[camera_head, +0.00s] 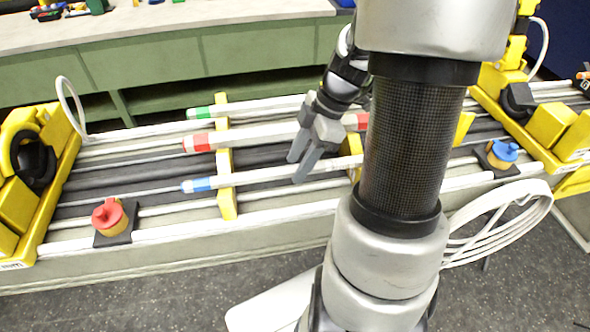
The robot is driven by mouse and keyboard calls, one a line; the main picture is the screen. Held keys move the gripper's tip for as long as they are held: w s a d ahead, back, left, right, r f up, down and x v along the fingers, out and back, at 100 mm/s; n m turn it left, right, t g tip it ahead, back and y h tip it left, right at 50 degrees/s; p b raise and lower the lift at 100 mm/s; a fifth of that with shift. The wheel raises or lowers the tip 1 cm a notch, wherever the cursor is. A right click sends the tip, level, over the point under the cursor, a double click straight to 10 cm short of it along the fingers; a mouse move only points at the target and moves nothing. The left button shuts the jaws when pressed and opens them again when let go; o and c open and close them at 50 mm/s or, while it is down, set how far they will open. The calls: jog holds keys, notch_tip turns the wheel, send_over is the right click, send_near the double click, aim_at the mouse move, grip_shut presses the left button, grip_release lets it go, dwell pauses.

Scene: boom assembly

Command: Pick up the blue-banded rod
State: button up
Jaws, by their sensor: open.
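The blue-banded rod (255,175) is the front one of three white rods lying side by side across yellow supports. Its blue band (197,185) is near its left end. The right part of this rod runs behind my arm and is hidden. My gripper (297,170) is open and points down over the middle of the rods. Its fingertips are close to the blue-banded rod, one in front of it and one behind. I cannot tell whether either finger touches it. No rod is visibly held.
A red-banded rod (255,134) and a green-banded rod (258,106) lie behind. A yellow support (224,160) holds the rods on the left. A red knob (109,214) and a blue knob (503,152) stand on the rails. Yellow end frames (62,165) bound the bench.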

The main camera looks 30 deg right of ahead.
jog(key=shift+f, duration=0.1)
grip_shut()
dwell(0.3)
